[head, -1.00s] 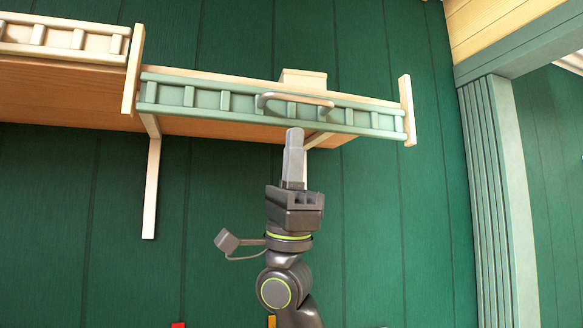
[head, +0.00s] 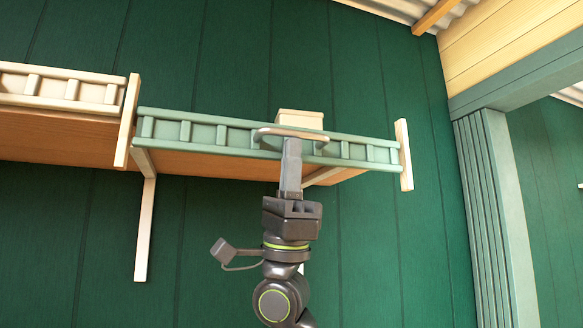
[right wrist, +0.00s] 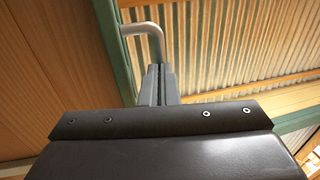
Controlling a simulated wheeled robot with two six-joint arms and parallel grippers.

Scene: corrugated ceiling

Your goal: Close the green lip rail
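The green lip rail (head: 211,134) runs along the front of the right-hand wall shelf, with short slats and a grey bar handle (head: 268,133) near its middle. My right gripper (head: 291,148) points up from below, its fingertips at the middle of the handle in the head view. In the right wrist view, the fingers (right wrist: 159,82) stand side by side with only a thin dark line between them, and the bent end of the handle (right wrist: 153,33) comes down to their tips. I cannot tell whether they touch it. My left gripper is out of view.
A pale box (head: 299,119) stands on the shelf behind the rail. Cream end posts (head: 404,155) flank the rail. A second shelf with a cream rail (head: 56,88) adjoins on the left. A cream bracket (head: 146,220) hangs below. A green pillar (head: 487,210) stands at right.

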